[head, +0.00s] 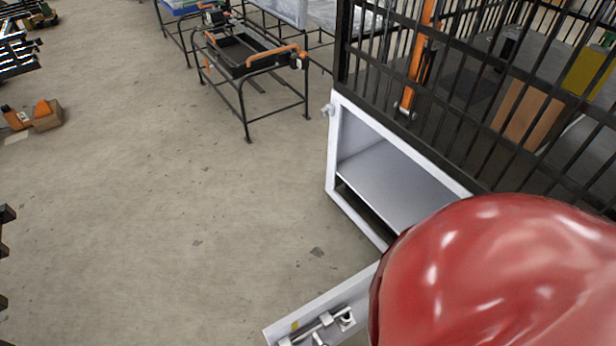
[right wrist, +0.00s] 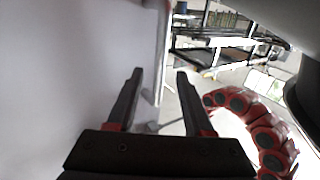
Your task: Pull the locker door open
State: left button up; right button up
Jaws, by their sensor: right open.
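The white locker (head: 333,160) stands below the black cage at the right of the head view. Its front is open and a grey shelf (head: 395,180) shows inside. The locker door (head: 310,308) is swung out wide at the bottom of the head view, with a metal latch or handle (head: 322,328) near its free end. My left gripper is not in view.
The black barred cage (head: 480,90) rises above the locker. A black frame cart with orange handles (head: 250,65) stands at the back. The concrete floor left of the locker is clear. A large red rounded surface hides the lower right.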

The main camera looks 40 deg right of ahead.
jog(key=b+v, duration=0.2)
jog(key=v, duration=0.9)
jog(key=shift+s+b, duration=0.15)
jog(key=shift+b, duration=0.2)
jog(key=shift+d, duration=0.15)
